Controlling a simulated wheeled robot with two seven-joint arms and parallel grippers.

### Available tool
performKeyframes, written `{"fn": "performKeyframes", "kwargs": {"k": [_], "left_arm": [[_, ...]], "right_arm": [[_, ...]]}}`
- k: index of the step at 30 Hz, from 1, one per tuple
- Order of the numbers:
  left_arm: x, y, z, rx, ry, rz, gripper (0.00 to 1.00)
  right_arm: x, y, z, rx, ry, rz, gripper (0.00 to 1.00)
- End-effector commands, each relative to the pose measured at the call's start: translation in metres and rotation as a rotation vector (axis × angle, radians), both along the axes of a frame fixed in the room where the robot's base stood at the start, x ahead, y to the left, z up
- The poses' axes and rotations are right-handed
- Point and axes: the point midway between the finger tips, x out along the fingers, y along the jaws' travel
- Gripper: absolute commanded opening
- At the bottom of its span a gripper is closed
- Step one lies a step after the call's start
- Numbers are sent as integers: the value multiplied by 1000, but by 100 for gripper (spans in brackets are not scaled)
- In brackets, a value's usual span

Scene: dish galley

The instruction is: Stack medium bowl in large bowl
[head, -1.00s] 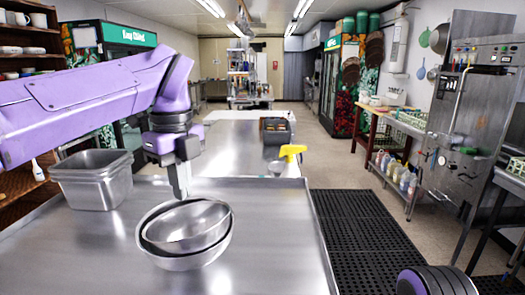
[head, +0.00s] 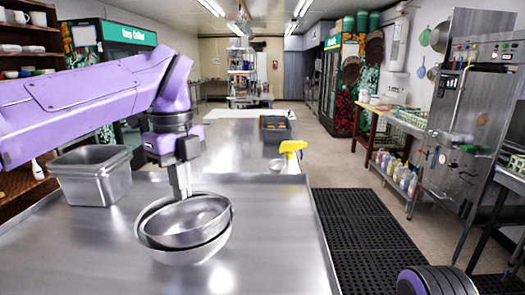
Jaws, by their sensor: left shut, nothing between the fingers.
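The medium bowl (head: 188,222) sits inside the large bowl (head: 182,257) on the steel table. Both are shiny metal, and the medium one looks slightly tilted, with its rim raised a little at the far right. My left gripper (head: 181,191) points down at the far rim of the bowls. It is shut with nothing between its fingers, and its fingertips are partly hidden behind the medium bowl's rim. I cannot tell whether they touch a bowl. My right gripper is out of view.
Steel containers (head: 92,176) stand on the table left of the bowls. The steel table (head: 280,245) is clear right of the bowls. A black floor mat (head: 360,240) lies to the right.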

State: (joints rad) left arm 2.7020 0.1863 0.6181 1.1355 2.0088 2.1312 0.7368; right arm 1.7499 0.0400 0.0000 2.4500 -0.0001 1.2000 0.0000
Motion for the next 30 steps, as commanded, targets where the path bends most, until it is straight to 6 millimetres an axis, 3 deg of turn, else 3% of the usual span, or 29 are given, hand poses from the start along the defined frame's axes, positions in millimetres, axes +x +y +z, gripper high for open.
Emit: {"fn": "performKeyframes", "kwargs": {"k": [30], "left_arm": [[0, 0, -43, 1, 1, 0, 0]], "right_arm": [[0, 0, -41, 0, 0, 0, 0]]}}
